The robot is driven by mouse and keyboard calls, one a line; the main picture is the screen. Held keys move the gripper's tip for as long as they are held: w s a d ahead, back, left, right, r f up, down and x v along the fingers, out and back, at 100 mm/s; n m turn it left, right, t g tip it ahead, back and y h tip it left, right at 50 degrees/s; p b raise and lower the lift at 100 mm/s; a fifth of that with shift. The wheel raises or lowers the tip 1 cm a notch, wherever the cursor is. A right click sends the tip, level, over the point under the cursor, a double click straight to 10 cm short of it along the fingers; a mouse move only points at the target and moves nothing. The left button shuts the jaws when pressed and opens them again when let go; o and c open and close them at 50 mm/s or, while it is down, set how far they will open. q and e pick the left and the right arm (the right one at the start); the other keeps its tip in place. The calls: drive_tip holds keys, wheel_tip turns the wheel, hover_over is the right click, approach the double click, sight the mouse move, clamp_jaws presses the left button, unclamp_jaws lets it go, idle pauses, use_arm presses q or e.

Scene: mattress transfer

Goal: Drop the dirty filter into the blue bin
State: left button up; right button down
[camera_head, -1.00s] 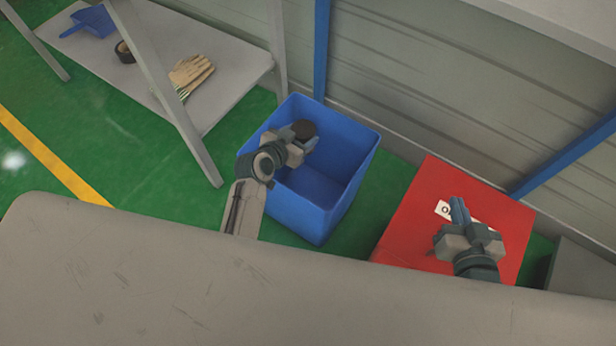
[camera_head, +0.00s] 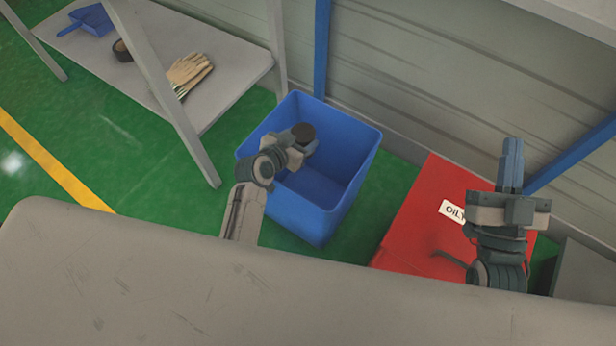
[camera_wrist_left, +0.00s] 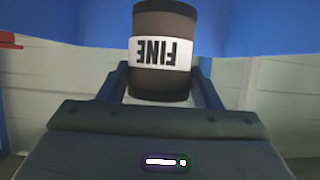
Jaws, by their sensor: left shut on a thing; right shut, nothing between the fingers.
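The dirty filter is a dark brown cylinder (camera_head: 303,131) with a white band reading "FINE", upside down in the left wrist view (camera_wrist_left: 162,55). My left gripper (camera_head: 306,146) is shut on it, over the opening of the blue bin. The bin (camera_head: 300,212) is a square, open-topped box on the green floor; the part of its inside that shows is bare. How far the filter sits below the rim I cannot tell. My right gripper (camera_head: 512,160) is shut and empty, raised above the red box at the right.
A red box (camera_head: 415,225) with a partly hidden label reading "OIL" stands right of the bin. A grey shelf (camera_head: 220,60) at the upper left bears gloves (camera_head: 188,70), a tape roll (camera_head: 122,50) and a blue dustpan (camera_head: 90,20). A grey tabletop (camera_head: 200,290) fills the foreground.

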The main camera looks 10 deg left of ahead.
use_arm(q)
drive_tip(key=shift+f, duration=0.25)
use_arm(e)
drive_tip(key=shift+s+r+n+t+y, duration=0.15)
drive_tip(key=shift+s+r+t, duration=0.1)
drive_tip(key=shift+r+t, duration=0.35)
drive_tip(key=shift+s+r+n+t+y, duration=0.15)
drive_tip(key=shift+s+r+t, duration=0.2)
drive_tip(key=shift+r, duration=0.4)
drive_tip(key=shift+w, duration=0.1)
use_arm(q)
drive_tip(key=o, duration=1.1)
drive_tip(key=shift+s+a+r, duration=0.1)
drive_tip(key=shift+s, duration=0.15)
drive_tip(key=shift+p+v, duration=0.8)
drive_tip(key=shift+v, duration=4.35)
use_arm(e)
wheel_tip(320, 180, down, 10)
drive_tip(key=w+m+g, duration=0.1)
drive_tip(key=g, duration=0.5)
drive_tip(key=shift+f+g+h, duration=0.25)
drive_tip(key=shift+g+h, duration=0.1)
drive_tip(key=shift+h, duration=0.05)
drive_tip(key=shift+w+a, duration=0.1)
